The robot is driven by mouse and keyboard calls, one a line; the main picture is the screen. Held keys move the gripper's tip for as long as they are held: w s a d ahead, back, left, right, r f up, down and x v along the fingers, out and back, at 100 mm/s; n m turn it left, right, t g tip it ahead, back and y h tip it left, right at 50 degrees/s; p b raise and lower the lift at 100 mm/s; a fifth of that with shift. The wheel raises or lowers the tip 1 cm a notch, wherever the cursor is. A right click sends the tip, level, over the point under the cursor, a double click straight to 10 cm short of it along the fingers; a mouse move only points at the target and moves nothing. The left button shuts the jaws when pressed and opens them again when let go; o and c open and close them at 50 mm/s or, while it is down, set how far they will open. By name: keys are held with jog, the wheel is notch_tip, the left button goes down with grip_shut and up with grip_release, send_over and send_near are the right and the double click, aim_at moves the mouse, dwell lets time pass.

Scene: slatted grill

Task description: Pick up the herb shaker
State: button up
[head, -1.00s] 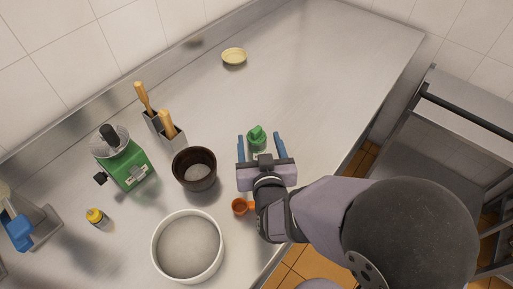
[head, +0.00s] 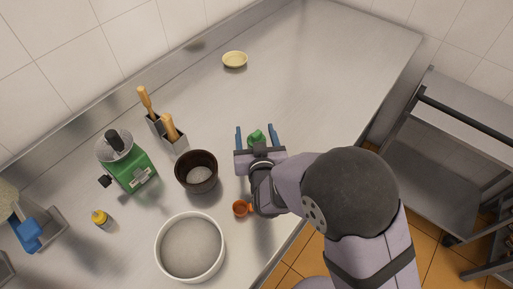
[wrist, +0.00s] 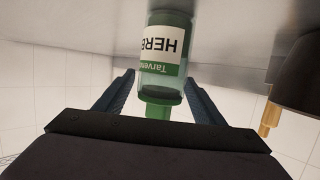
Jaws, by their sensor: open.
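The herb shaker (head: 256,136) is a green bottle standing on the steel counter near the middle of the head view, partly hidden by my gripper. In the wrist view the herb shaker (wrist: 163,55) appears upside down, with a white label reading "HERB" and a green cap. My gripper (head: 256,130) is open, with its two blue fingers on either side of the shaker. The fingers (wrist: 160,88) also show in the wrist view, with gaps between them and the shaker.
A large white bowl (head: 158,246) is at the front. A yellow-capped bottle (head: 101,218) and green grinder (head: 138,176) are further left.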

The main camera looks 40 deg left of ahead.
jog(key=shift+w+a+f, duration=0.15)
jog(key=shift+w+a, duration=0.1)
jog(key=shift+w, duration=0.05)
grip_shut()
dwell(0.4)
notch_tip(320, 180, up, 10)
jog(key=b, duration=0.1)
dwell(0.5)
dwell(0.3)
notch_tip(320, 180, up, 7)
jog(key=p, duration=0.6)
jog(key=shift+r, duration=0.2)
dwell(0.3)
